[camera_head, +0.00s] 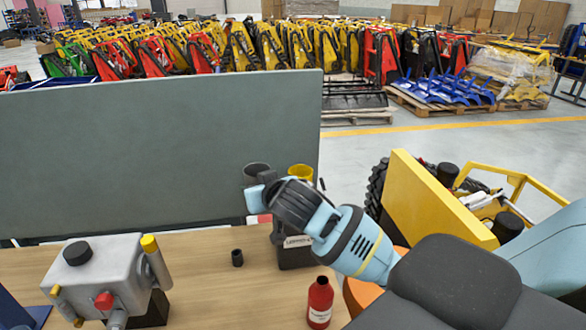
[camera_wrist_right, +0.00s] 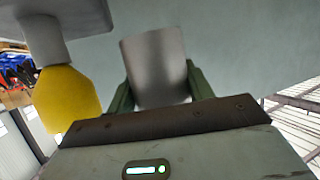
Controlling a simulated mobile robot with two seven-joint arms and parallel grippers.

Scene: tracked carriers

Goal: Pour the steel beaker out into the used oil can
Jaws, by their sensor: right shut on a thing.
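The grey steel beaker (camera_head: 256,171) is held up over the bench, roughly upright, its rim upward in the head view. My right gripper (camera_head: 262,190) is shut on it; the wrist view shows the beaker (camera_wrist_right: 155,70) between the two green fingers. A dark can (camera_head: 296,256) with a partly readable white label stands on the bench below, largely hidden by my wrist. A yellow funnel-like piece (camera_head: 301,171) shows just right of the beaker, apart from it; it also shows in the wrist view (camera_wrist_right: 68,100). Whether the beaker holds liquid cannot be seen. My left gripper is out of view.
A red bottle (camera_head: 319,302) stands near the bench front. A small black cup (camera_head: 237,258) stands left of the can. A grey metal housing (camera_head: 98,272) with coloured caps is at left. A grey-green panel (camera_head: 150,150) rises behind the bench. Bare wood (camera_head: 215,300) lies between housing and bottle.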

